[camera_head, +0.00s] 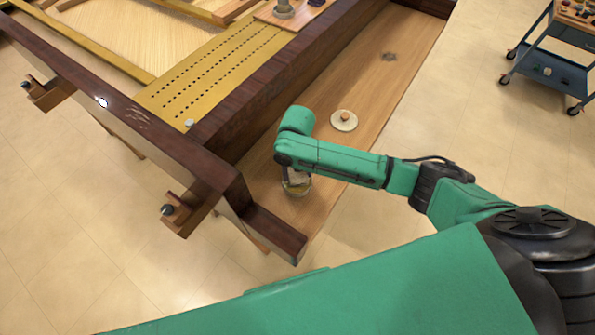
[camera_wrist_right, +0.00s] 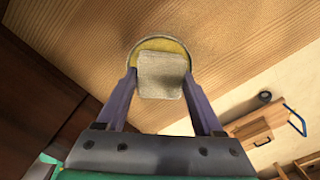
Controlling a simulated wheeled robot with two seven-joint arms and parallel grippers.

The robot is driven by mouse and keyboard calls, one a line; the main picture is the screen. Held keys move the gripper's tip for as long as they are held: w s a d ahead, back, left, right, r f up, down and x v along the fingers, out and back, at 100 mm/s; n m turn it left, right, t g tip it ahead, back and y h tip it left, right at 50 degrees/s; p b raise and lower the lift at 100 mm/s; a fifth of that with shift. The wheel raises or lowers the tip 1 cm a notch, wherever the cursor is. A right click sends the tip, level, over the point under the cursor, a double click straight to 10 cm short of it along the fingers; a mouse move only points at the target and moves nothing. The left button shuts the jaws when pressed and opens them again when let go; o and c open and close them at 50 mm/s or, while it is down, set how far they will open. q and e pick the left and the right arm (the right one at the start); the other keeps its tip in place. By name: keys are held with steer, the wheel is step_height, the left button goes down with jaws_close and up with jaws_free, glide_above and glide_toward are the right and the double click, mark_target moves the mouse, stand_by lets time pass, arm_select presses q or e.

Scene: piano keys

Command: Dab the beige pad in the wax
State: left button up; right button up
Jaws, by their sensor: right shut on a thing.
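My right gripper (camera_wrist_right: 161,84) is shut on the beige pad (camera_wrist_right: 160,72), a square block between its two purple fingers in the right wrist view. The pad overlaps a round container of yellow wax (camera_wrist_right: 150,44), whose rim and wax show around the pad's far edge. Whether the pad touches the wax I cannot tell. In the head view the wax container (camera_head: 297,187) looks like a small glass jar on the wooden shelf, below my right wrist. The pad is not clear there. My left gripper is out of view.
A pale round lid (camera_head: 344,120) with a wooden knob lies on the wooden shelf (camera_head: 385,85). The dark piano case wall (camera_head: 255,120) runs close along the shelf's left side. A blue tool cart (camera_head: 550,65) stands at the far right. The shelf beyond the lid is mostly clear.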

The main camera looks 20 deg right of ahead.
mark_target(297, 174)
steer(key=shift+r, duration=0.1)
steer(key=shift+f, duration=0.5)
stand_by(0.8)
steer(key=shift+s+f, duration=0.1)
stand_by(1.3)
step_height(297, 174, up, 7)
steer(key=p, duration=0.8)
stand_by(0.5)
